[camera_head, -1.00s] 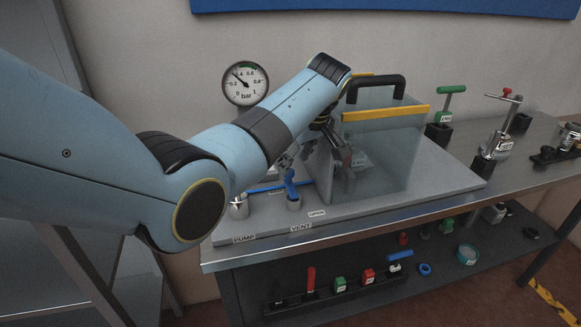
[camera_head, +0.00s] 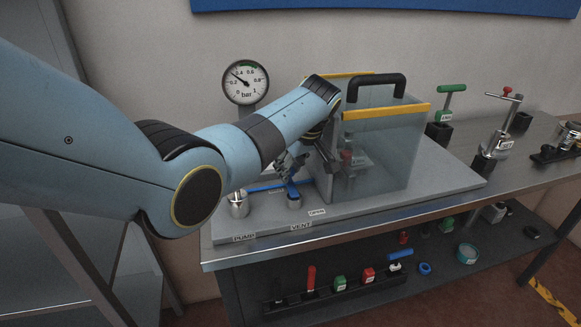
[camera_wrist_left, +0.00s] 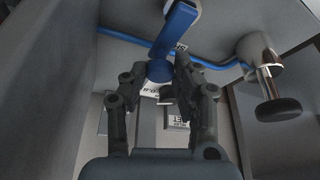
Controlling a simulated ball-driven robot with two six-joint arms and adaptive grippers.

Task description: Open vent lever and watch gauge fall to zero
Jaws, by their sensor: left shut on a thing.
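The round white gauge (camera_head: 245,82) stands at the back left in the head view, its needle pointing up-left at roughly 0.3 bar. The blue vent lever (camera_head: 293,190) sits on its metal post behind the VENT label (camera_head: 301,226). An OPEN label (camera_head: 316,212) lies right of the lever. My right gripper is not in view.
A clear chamber (camera_head: 385,150) with yellow edges and a black handle stands right of my gripper. The metal pump post (camera_head: 238,204) is close left. A green-handled tool (camera_head: 449,98) and a clamp stand farther right. The lower shelf (camera_head: 330,305) holds several small parts.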

